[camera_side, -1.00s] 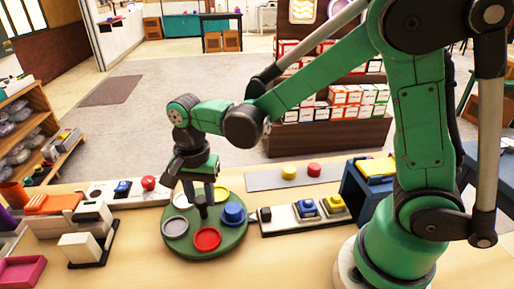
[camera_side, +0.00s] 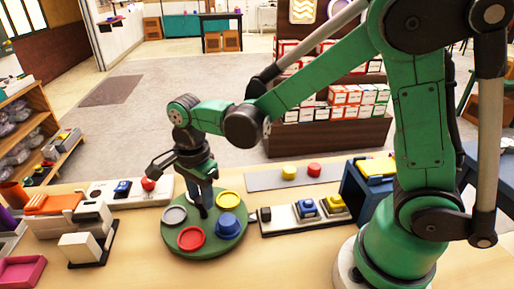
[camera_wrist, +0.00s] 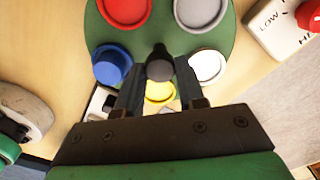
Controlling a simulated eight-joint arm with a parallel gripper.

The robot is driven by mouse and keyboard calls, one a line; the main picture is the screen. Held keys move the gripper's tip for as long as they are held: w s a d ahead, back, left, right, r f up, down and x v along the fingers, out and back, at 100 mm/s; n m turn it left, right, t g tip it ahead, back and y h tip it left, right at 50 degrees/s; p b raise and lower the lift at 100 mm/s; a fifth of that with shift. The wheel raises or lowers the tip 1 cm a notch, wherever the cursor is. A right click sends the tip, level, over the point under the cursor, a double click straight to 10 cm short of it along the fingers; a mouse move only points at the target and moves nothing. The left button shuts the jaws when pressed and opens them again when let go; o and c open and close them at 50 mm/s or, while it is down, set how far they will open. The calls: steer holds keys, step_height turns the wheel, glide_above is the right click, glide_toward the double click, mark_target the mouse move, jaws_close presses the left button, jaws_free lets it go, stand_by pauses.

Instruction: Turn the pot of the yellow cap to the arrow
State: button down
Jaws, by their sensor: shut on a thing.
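A green round turntable (camera_side: 208,248) carries shallow coloured pots around a dark central knob (camera_wrist: 159,66). In the side view the yellow pot (camera_side: 228,200) is at the right rear, the blue pot (camera_side: 228,226) at the right front, the red pot (camera_side: 191,239) at the front and the grey pot (camera_side: 174,215) at the left. A white pot (camera_wrist: 208,66) shows in the wrist view. The blue pot appears to hold a blue cap. A yellow cap (camera_side: 289,172) lies on a grey strip behind. My gripper (camera_side: 203,207) is shut on the knob. I cannot make out an arrow.
A red cap (camera_side: 314,170) sits beside the yellow cap. A panel with blue and yellow buttons (camera_side: 306,210) is right of the turntable, and one with a red knob (camera_side: 148,184) stands behind left. Bare table (camera_side: 140,260) shows at the front.

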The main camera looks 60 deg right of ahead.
steer(key=shift+m, duration=3.2)
steer(key=c, duration=0.5)
jaws_free()
steer(key=shift+r, duration=2.85)
